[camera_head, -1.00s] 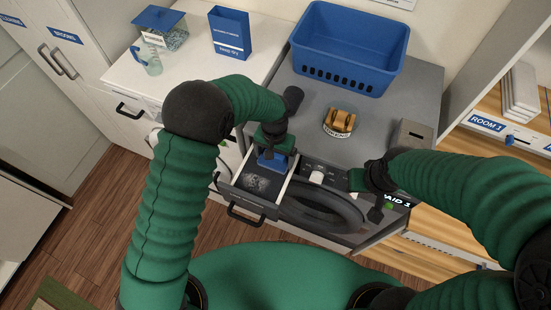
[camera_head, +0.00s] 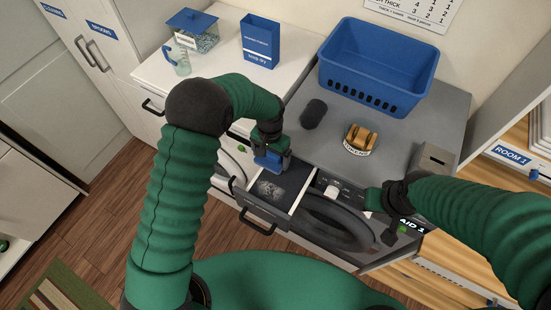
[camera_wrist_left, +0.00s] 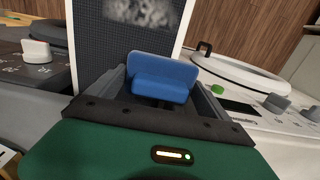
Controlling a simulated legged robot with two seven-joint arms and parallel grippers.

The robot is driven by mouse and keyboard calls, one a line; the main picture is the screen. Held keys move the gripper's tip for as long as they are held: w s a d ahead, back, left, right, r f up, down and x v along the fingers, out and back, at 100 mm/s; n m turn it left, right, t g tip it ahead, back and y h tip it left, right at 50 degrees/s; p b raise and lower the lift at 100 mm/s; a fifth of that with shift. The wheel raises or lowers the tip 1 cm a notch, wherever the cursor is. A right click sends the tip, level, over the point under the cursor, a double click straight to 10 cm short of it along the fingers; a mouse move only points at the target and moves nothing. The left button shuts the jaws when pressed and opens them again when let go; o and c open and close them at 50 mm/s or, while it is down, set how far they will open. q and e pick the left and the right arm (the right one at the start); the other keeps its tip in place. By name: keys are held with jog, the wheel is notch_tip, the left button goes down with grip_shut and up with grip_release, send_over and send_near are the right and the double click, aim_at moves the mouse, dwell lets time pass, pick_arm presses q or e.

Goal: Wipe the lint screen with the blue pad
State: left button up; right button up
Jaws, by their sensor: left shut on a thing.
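My left gripper (camera_head: 270,153) is shut on the blue pad (camera_head: 268,161), at the back left of the open drawer. In the left wrist view the blue pad (camera_wrist_left: 162,77) sits between the fingers, in front of the lint screen. The lint screen (camera_head: 290,181) is a dark mesh in the pulled-out drawer, with a patch of grey lint (camera_head: 268,189) toward its front. In the left wrist view the lint (camera_wrist_left: 140,11) lies beyond the pad. Whether the pad touches the mesh I cannot tell. My right gripper (camera_head: 373,200) is by the machine's control panel, its fingers unclear.
On the grey machine top (camera_head: 330,152) stand a blue basket (camera_head: 372,75), a dark cylinder (camera_head: 313,113), a token holder (camera_head: 359,139) and a grey box (camera_head: 432,160). The white counter at left holds a lint bin (camera_head: 193,33) and a blue box (camera_head: 260,43). The drawer handle (camera_head: 257,222) juts forward.

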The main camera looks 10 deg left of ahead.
pick_arm(q)
jog(key=shift+w+r, duration=0.2)
jog(key=shift+w, duration=0.1)
notch_tip(320, 180, up, 6)
jog(key=p, duration=0.4)
jog(key=shift+w+f, duration=0.1)
jog(key=shift+f, duration=0.05)
jog(key=shift+r, duration=0.2)
jog(key=shift+f, duration=0.1)
jog(key=shift+r+p, duration=0.25)
jog(key=shift+p, duration=0.05)
notch_tip(320, 180, up, 2)
jog(key=shift+d+r+p, duration=0.1)
jog(key=shift+r+p, duration=0.15)
jog(key=shift+p, duration=0.65)
jog(key=shift+d+f, duration=0.15)
jog(key=shift+f, duration=0.05)
